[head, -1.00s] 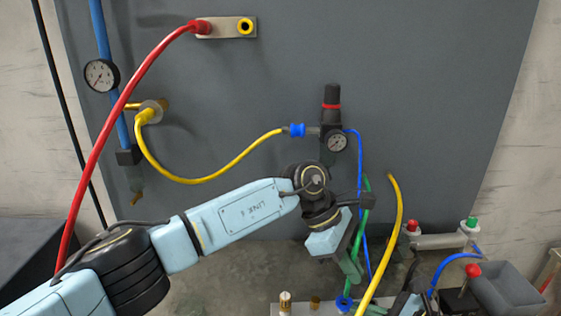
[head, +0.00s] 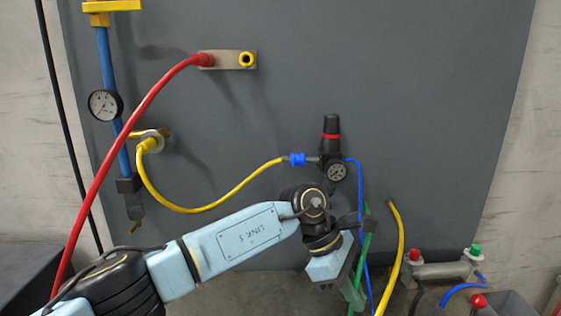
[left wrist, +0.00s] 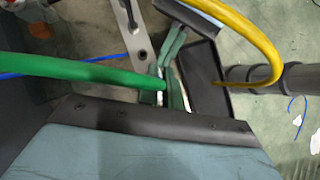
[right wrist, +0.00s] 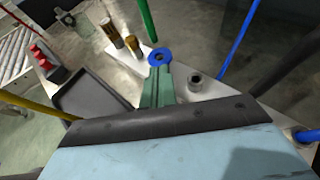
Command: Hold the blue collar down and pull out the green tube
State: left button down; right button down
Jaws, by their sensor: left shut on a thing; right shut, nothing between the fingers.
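The green tube (head: 367,236) hangs in front of the dark panel, and it also shows in the left wrist view (left wrist: 80,70). My left gripper (left wrist: 167,92) is shut on the tube. The blue collar (right wrist: 160,57) is a ring on a pale plate in the right wrist view. My right gripper (right wrist: 158,72) is shut and empty, its fingertips at the collar's near edge; whether they press on it I cannot tell. The green tube's lower end (right wrist: 152,36) shows just above the collar, and the collar's hole looks empty. The collar is out of the head view.
A yellow hose (head: 397,255) stands close right of my left gripper. A thin blue line (head: 362,230) runs down beside the green tube.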

jog(key=shift+s+d+r, duration=1.05)
jog(key=shift+d+r, duration=0.05)
jog(key=shift+r, duration=0.2)
